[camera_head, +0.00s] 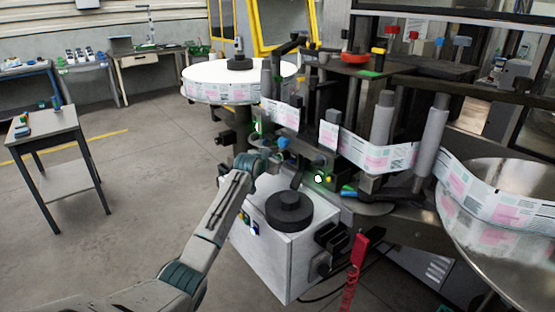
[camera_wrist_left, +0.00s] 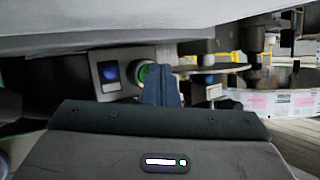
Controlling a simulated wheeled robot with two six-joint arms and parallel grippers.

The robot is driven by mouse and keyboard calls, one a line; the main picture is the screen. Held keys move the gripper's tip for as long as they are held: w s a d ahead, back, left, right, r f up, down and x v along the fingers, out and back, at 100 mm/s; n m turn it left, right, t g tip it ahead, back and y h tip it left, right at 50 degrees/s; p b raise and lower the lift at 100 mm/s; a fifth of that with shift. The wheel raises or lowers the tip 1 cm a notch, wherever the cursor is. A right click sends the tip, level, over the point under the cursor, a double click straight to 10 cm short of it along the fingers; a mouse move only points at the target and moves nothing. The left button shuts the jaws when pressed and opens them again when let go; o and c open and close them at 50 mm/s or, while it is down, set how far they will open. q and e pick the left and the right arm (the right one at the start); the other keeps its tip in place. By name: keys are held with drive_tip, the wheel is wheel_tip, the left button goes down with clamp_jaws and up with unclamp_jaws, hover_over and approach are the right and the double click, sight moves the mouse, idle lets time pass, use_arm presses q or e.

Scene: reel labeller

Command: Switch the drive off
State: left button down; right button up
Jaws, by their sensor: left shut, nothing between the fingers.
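My left gripper (camera_head: 272,158) reaches in at the front of the reel labeller, above the white box. Its blue-grey fingers (camera_wrist_left: 162,88) are shut and empty in the left wrist view. Just beyond them is a grey panel with a round blue button (camera_wrist_left: 110,72) and a round control ringed in green (camera_wrist_left: 147,73). The fingers overlap the right edge of the green-ringed control; I cannot tell whether they touch it. I cannot tell which control is the drive switch. My right gripper is not in view.
The white box (camera_head: 283,258) carries a black round knob (camera_head: 289,208) and small buttons. A white reel (camera_head: 232,72) and a large metal disc (camera_head: 510,200) flank the printed label web (camera_head: 375,155). A red handset (camera_head: 358,250) hangs in front. Open floor lies left.

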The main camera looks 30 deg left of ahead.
use_arm(q)
drive_tip(key=shift+s+a+p, duration=0.3)
drive_tip(key=shift+s+p, duration=0.4)
drive_tip(key=shift+s, duration=0.15)
drive_tip(key=shift+s+a+p, duration=0.2)
drive_tip(key=shift+s+p, duration=0.2)
drive_tip(key=shift+p, duration=0.1)
drive_tip(key=s+p, duration=0.1)
drive_tip(key=s+a, duration=0.1)
drive_tip(key=shift+s+r+p, duration=0.1)
drive_tip(key=shift+s+p, duration=0.2)
drive_tip(key=shift+p, duration=0.05)
drive_tip(key=shift+s+a+p, duration=0.25)
drive_tip(key=shift+s+p, duration=0.05)
drive_tip(key=shift+s, duration=0.3)
